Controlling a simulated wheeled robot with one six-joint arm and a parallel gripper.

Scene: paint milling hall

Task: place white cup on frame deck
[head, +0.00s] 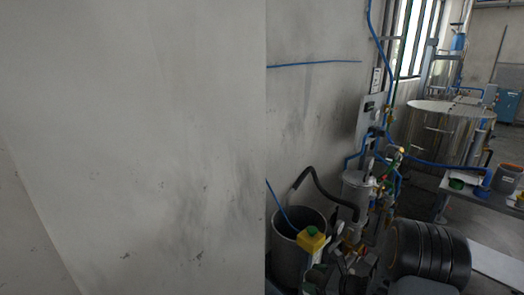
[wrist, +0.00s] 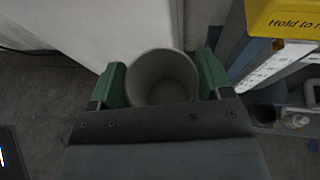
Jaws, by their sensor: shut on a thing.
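The white cup (wrist: 162,84) shows greyish in the wrist view, its round open mouth facing the camera. It looks empty. My gripper (wrist: 161,74) has its two green fingers on either side of the cup and is shut on it. The cup's lower part is hidden. I cannot pick out the frame deck for sure in either view.
A pale wall (head: 135,140) fills the head view's left half. A grey bin (head: 298,235), pipework and a large steel tank (head: 435,130) stand to the right. A bench (head: 455,187) holds small pots. In the wrist view, a yellow sign (wrist: 285,18) is close on the right.

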